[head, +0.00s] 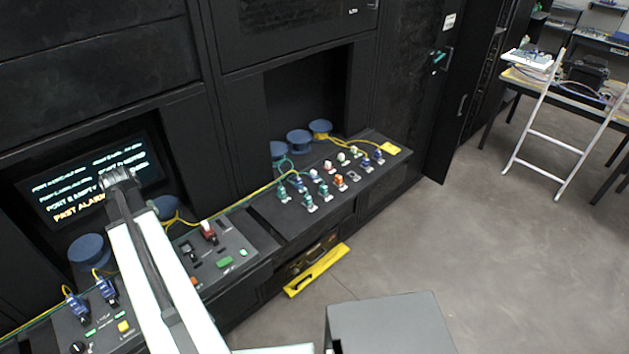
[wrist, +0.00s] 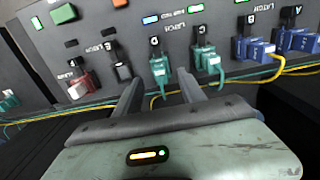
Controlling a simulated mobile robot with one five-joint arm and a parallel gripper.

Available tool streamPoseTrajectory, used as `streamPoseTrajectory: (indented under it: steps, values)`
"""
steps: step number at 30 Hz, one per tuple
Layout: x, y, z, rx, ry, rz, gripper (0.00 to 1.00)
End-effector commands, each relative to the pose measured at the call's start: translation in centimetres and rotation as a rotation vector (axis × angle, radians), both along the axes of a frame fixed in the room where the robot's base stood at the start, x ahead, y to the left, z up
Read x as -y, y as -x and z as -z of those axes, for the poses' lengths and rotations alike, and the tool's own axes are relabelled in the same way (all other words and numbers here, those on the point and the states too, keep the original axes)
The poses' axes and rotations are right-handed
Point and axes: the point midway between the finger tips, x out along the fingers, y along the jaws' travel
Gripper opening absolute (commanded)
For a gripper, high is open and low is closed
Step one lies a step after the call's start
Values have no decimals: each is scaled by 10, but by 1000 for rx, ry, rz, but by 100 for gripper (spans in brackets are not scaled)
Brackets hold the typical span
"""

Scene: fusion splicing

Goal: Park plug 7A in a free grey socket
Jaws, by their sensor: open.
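My gripper (head: 118,180) is raised in front of the screen in the head view. In the wrist view my gripper (wrist: 161,88) is open, its two fingers pointing at a row of plugs. A teal plug (wrist: 158,70) shows between the fingertips, with nothing gripped. A second teal plug (wrist: 205,60) is just right of the right finger. Two blue plugs (wrist: 255,48) and (wrist: 298,40) are farther right; a red plug (wrist: 77,88) is at the left. I cannot read which plug is 7A. A grey socket (head: 353,176) on the right-hand panel looks empty.
The right-hand panel holds several teal, white, orange and blue plugs (head: 378,153). Yellow cables (wrist: 240,82) run below the plugs in the wrist view. A lit screen (head: 88,178) stands behind my gripper. A yellow tray (head: 318,270) sits low at the cabinet.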

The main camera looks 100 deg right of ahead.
Motion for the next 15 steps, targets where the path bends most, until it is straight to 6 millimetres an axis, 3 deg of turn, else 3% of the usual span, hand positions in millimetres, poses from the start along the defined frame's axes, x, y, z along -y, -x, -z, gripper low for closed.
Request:
streamPoseTrajectory:
  steps: [1, 6, 15]
  values:
    - [0, 0, 16, 0, 0, 0, 47]
    - [0, 0, 35, 0, 0, -1, 47]
    - [0, 0, 36, 0, 0, -1, 47]
